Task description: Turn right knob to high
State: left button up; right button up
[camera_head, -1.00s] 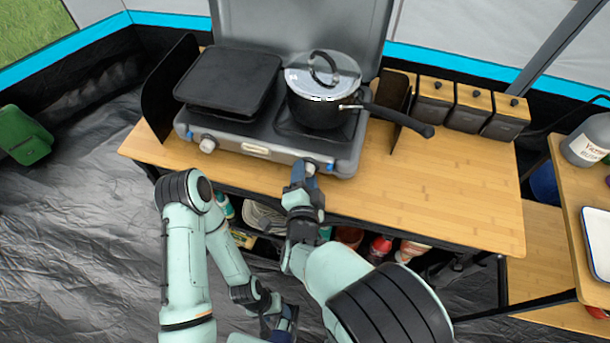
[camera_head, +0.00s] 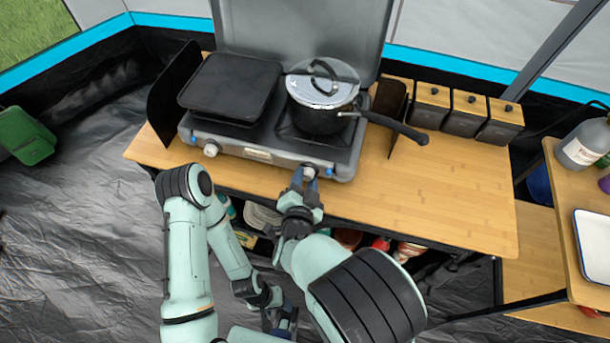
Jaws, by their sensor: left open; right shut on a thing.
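A grey camp stove (camera_head: 258,155) stands on the wooden table with its lid up. Its right knob (camera_head: 310,170) is on the front panel below the pot. My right gripper (camera_head: 304,178) is at that knob from the front and is shut on it, partly covering it. The exact angle of the knob is too small to tell. The left knob (camera_head: 210,150) shows free on the front panel. My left gripper (camera_head: 281,321) is low in front of the table, open and away from the stove.
A lidded pot (camera_head: 322,100) sits on the right burner, its handle reaching right. A black griddle (camera_head: 232,88) covers the left burner. Several canisters (camera_head: 466,112) stand at the table's back right. The wooden tabletop (camera_head: 440,195) is clear at the right. Items sit on a shelf below.

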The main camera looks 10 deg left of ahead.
jog(key=n+h+p, duration=0.2)
jog(key=n+p, duration=0.2)
jog(key=shift+w+r, duration=0.1)
jog(key=shift+r, duration=0.05)
jog(key=shift+n+h+p, duration=0.7)
jog(key=shift+n, duration=0.1)
pick_arm(q)
jog(key=w+r, duration=0.5)
jog(key=r, duration=0.3)
jog(key=shift+w+r+t+p, duration=0.2)
jog(key=shift+t+p, duration=0.1)
jog(key=shift+p, duration=0.15)
pick_arm(e)
jog(key=shift+n+h, duration=0.3)
jog(key=shift+n, duration=0.5)
jog(key=shift+f, duration=0.2)
jog(key=o, duration=0.7)
jog(key=shift+o, duration=0.2)
pick_arm(q)
jog(key=shift+r, duration=0.1)
